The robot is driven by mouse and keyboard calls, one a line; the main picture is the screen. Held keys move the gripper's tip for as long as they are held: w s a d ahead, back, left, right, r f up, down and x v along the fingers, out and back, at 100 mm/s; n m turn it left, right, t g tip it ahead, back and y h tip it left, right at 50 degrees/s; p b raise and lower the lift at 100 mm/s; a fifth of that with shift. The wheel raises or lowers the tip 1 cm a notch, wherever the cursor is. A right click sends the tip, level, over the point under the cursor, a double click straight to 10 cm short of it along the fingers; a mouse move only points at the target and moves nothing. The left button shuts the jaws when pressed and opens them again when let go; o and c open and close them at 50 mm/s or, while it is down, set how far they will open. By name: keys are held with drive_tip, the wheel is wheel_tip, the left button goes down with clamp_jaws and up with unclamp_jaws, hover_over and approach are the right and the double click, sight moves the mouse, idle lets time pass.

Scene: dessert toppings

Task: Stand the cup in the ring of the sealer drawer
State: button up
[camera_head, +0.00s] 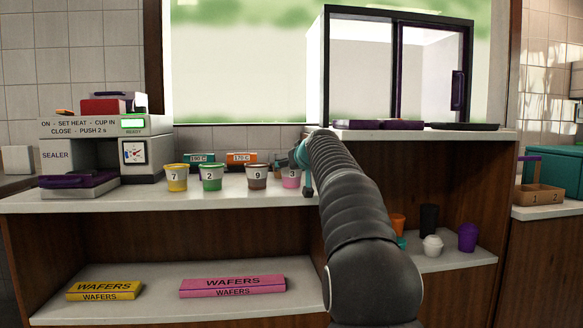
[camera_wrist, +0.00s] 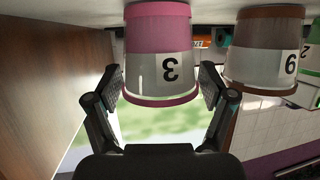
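The pink-banded cup 3 (camera_head: 291,179) stands upright on the counter at the right end of a row of cups. It also shows in the wrist view (camera_wrist: 158,55), upside down, between my fingers. My gripper (camera_head: 301,165) is at this cup, partly hidden by my arm in the head view. In the wrist view my gripper (camera_wrist: 162,83) is open, with a finger on each side of the cup and small gaps visible. The sealer (camera_head: 92,146) stands at the counter's left end. Its drawer (camera_head: 78,191) with a purple handle is low at the front; I see no ring.
Cups 7 (camera_head: 176,178), 2 (camera_head: 211,178) and 9 (camera_head: 257,177) stand left of cup 3; cup 9 is closest. Behind them are a green box (camera_head: 199,158) and an orange box (camera_head: 242,158). A wooden side panel (camera_wrist: 55,80) rises beside my gripper.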

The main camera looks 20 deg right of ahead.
drive_tip(key=shift+o, duration=0.3)
drive_tip(key=shift+f, duration=0.1)
drive_tip(key=r+b+v, duration=0.1)
drive_tip(key=v, duration=1.2)
drive_tip(key=shift+s+r, duration=0.15)
drive_tip(key=shift+r, duration=0.1)
drive_tip(key=shift+a, duration=0.15)
